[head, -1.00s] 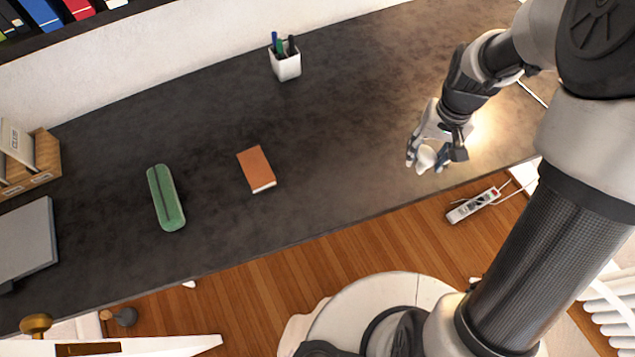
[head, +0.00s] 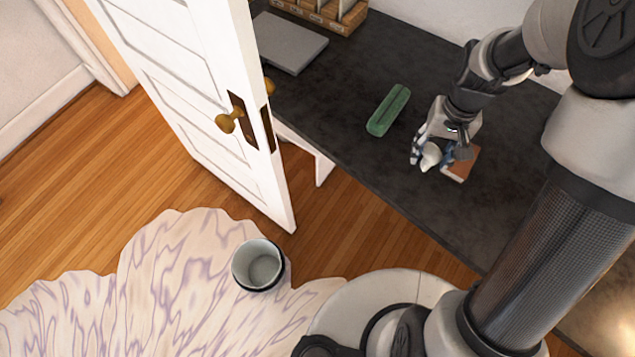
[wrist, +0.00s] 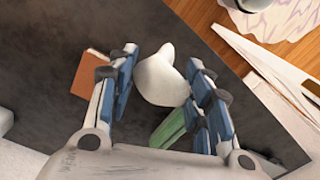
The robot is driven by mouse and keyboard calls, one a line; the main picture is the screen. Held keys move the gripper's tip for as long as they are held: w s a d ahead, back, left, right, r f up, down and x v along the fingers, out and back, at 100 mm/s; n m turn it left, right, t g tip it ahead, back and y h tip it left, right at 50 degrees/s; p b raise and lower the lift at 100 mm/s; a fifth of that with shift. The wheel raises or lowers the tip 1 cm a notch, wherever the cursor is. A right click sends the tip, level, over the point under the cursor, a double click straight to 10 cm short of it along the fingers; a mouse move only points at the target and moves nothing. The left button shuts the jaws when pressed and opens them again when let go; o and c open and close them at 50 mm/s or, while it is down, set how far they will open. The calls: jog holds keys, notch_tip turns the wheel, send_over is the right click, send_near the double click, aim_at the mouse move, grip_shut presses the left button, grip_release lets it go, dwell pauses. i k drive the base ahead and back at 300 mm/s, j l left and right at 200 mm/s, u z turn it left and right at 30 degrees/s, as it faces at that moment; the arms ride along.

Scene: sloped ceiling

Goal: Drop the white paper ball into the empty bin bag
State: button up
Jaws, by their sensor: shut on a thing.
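The white paper ball (head: 430,158) is held between the fingers of my gripper (head: 438,155). In the wrist view the ball (wrist: 162,80) sits between the blue-padded fingers, off the desk surface. A round bin (head: 243,264) stands upright on the rug, at the lower middle of the head view. Its inside looks pale and empty, with a dark rim; I cannot make out a separate bag. My gripper is over the desk, up and to the right of the bin in the head view, well apart from it.
An open white door (head: 185,85) stands between the left floor and the dark desk (head: 340,110). A green case (head: 388,110), brown book (head: 463,163) and grey laptop (head: 287,42) lie on the desk. The patterned rug (head: 165,270) is otherwise clear.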

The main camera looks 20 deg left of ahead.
aim_at(275, 269)
jog(key=k+j+u, duration=0.85)
jog(key=j, duration=0.2)
jog(key=i, duration=0.1)
